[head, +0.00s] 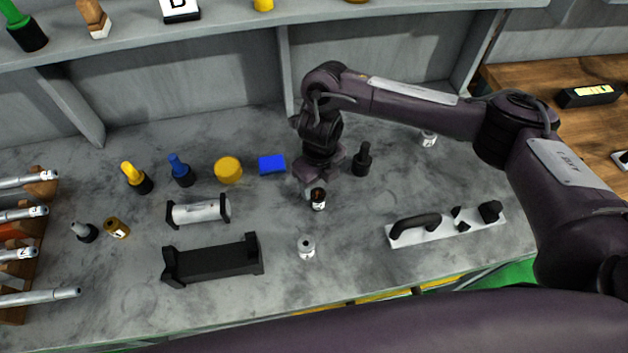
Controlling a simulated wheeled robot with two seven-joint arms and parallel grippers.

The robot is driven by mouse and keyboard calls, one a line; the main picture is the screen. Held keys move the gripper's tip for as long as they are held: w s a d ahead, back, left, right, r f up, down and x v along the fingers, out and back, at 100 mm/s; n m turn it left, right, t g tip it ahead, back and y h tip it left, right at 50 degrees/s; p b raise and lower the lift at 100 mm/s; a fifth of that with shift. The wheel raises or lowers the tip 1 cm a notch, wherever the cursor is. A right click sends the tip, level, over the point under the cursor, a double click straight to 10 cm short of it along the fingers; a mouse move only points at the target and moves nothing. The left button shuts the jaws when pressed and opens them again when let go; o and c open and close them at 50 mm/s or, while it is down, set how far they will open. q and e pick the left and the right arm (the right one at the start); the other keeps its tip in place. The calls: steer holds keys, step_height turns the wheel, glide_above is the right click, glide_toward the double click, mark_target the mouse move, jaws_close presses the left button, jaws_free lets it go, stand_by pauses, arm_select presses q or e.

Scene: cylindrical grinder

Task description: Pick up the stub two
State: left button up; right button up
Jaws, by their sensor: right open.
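My right gripper (317,184) is open and points down over the bench. Right below it stands a small dark-topped cylinder with a whitish label (318,201); I cannot tell whether the fingers are around it or just above it. A short silver stub (307,247) stands apart, nearer the front edge. Another small pale labelled cylinder (429,139) stands behind, under my right forearm. A brass stub (117,228) lies at the left. The labels are too small to read, so I cannot tell which is stub two. My left gripper is not in view.
A black knob-topped piece (362,160) stands close right of the gripper, a blue block (272,164) left. A black cradle (212,261), a roller on a stand (199,211) and a white plate with a black handle (447,228) flank the clear front middle.

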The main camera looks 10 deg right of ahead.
mark_target(318, 193)
step_height(318, 193, down, 2)
steer(key=shift+s+f, duration=0.1)
steer(key=shift+s, duration=0.05)
steer(key=shift+f+b, duration=0.35)
step_height(318, 193, down, 4)
steer(key=shift+a+f+p, duration=0.1)
steer(key=shift+p, duration=0.35)
steer(key=shift+f, duration=0.2)
steer(key=shift+c, duration=0.7)
steer(key=c, duration=0.5)
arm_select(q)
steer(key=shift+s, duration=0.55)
arm_select(e)
steer(key=shift+r, duration=0.1)
jaws_close()
